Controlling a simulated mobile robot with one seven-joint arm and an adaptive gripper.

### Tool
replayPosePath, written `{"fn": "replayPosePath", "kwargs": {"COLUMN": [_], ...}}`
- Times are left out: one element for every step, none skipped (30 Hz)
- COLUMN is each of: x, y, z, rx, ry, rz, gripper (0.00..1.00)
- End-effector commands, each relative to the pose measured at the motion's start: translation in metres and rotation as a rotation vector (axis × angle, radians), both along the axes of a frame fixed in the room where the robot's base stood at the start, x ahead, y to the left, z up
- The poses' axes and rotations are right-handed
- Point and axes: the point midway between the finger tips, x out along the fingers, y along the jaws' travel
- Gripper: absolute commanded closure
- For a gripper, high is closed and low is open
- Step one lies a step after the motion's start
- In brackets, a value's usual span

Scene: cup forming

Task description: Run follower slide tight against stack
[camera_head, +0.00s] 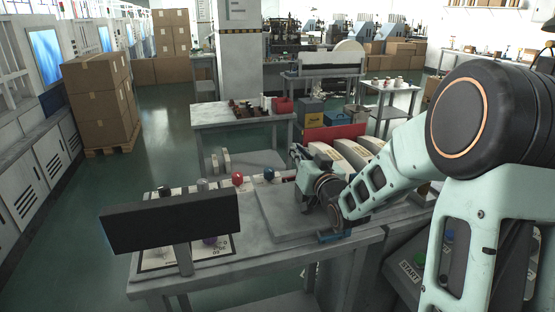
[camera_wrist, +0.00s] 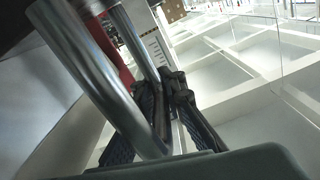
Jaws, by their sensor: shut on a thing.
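My gripper (camera_head: 304,188) is low over the right part of the bench, beside a pale grey plate (camera_head: 275,222). In the wrist view my gripper's dark fingers (camera_wrist: 165,108) are closed in around shiny metal rods (camera_wrist: 100,70). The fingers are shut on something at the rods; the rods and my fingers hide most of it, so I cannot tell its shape. I take it to be the follower slide. A red strip (camera_wrist: 118,52) and a white marked scale (camera_wrist: 156,46) run beside the rods. I cannot make out the stack or any gap to it.
A dark panel (camera_head: 170,222) on a post stands at the bench's front left. A blue piece (camera_head: 336,236) lies near the front edge. Large pale rolls (camera_head: 352,153) are behind my gripper.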

Motion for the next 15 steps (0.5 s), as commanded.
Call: {"fn": "replayPosePath", "kwargs": {"x": [0.0013, 0.0015, 0.0016, 0.0016, 0.0017, 0.0016, 0.0016, 0.0016, 0.0018, 0.0017, 0.0017, 0.0017, 0.0017, 0.0017, 0.0016], "y": [-0.0051, -0.006, -0.0066, -0.0067, -0.0067, -0.0067, -0.0067, -0.0067, -0.0067, -0.0067, -0.0067, -0.0067, -0.0066, -0.0065, -0.0063], "z": [0.0005, 0.0007, 0.0009, 0.001, 0.0011, 0.0011, 0.0011, 0.0011, 0.0012, 0.0011, 0.0011, 0.0011, 0.0011, 0.001, 0.0009], "rx": [0.0, 0.0, 0.0, 0.0, 0.0, 0.0, 0.0, 0.0, 0.0, 0.001, 0.001, 0.001, 0.001, 0.0, 0.0], "ry": [-0.001, -0.001, 0.0, 0.0, 0.0, 0.0, 0.0, 0.0, 0.0, 0.0, 0.0, 0.0, 0.0, 0.0, 0.0], "rz": [-0.004, -0.003, -0.003, -0.003, -0.003, -0.003, -0.003, -0.003, -0.003, -0.004, -0.004, -0.004, -0.004, -0.004, -0.003], "gripper": [1.0, 1.0, 1.0, 1.0, 1.0, 1.0, 1.0, 1.0, 1.0, 1.0, 1.0, 0.89, 0.85, 0.82, 0.78]}}
